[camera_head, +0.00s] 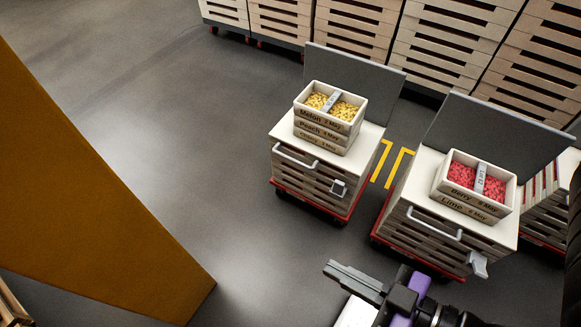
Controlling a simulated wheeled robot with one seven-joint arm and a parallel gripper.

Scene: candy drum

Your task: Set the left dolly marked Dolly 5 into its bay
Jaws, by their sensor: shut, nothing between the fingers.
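The left dolly (310,185) is a stack of pale slatted trays on a red wheeled base, with a white top, a white bar handle (295,156) and a small grey latch or tag (338,188) on its front. No "Dolly 5" marking is readable on it. Yellow bay lines (393,162) show on the floor to its right, between it and the right dolly (445,230). My gripper (348,275) is at the bottom, right of centre, in front of the dollies. Its fingers are shut and empty, apart from both handles in the picture.
Labelled candy boxes with yellow (335,105) and red (480,181) sweets stand on the dollies. Grey panels (355,80) rise behind them. Tall tray stacks (445,45) line the back. A large brown-orange slab (80,190) fills the left. Open floor (195,120) lies between slab and left dolly.

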